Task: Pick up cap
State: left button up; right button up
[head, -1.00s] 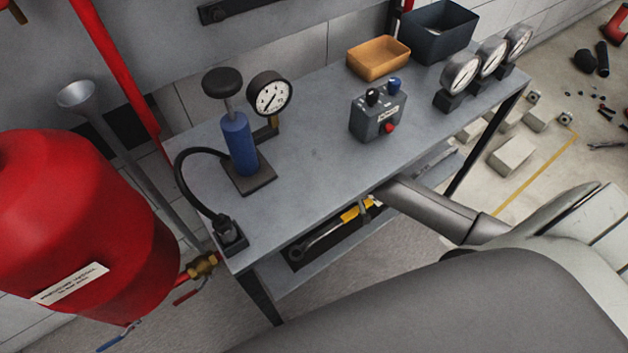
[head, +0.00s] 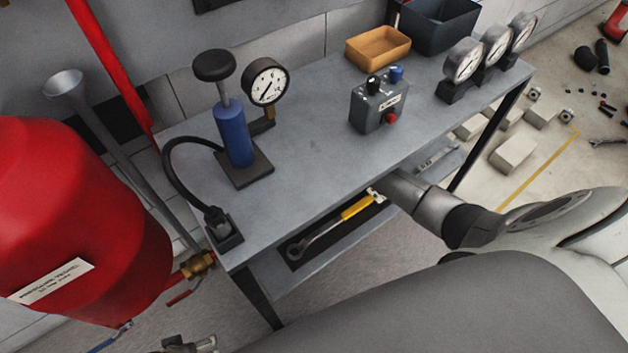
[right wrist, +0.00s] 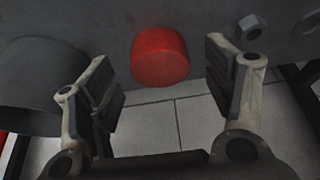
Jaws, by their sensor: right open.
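The cap appears to be the red round piece (right wrist: 160,57) in the upper middle of the right wrist view, against a dark grey surface. My right gripper (right wrist: 160,80) is open, with one finger to each side of the red piece. The fingers look apart from it. In the head view the right arm reaches under the grey tabletop, which hides the gripper and the cap. A small grey mechanical part (head: 190,345) at the bottom edge of the head view may be my left gripper; it is mostly cut off.
A dark round container (right wrist: 40,85) is left of the fingers and a hex nut (right wrist: 252,26) is at upper right. The table (head: 310,150) carries a blue hand pump (head: 233,135), gauges and a control box (head: 378,105). A yellow-handled wrench (head: 335,225) lies below. A red tank (head: 70,215) stands left.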

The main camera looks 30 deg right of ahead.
jog(key=shift+x, duration=0.75)
pick_arm(q)
notch_tip(320, 180, up, 2)
jog(key=shift+w, duration=0.1)
pick_arm(e)
jog(key=shift+c, duration=0.2)
jog(key=c, duration=1.1)
jog(key=shift+c, duration=0.2)
jog(key=shift+r, duration=0.2)
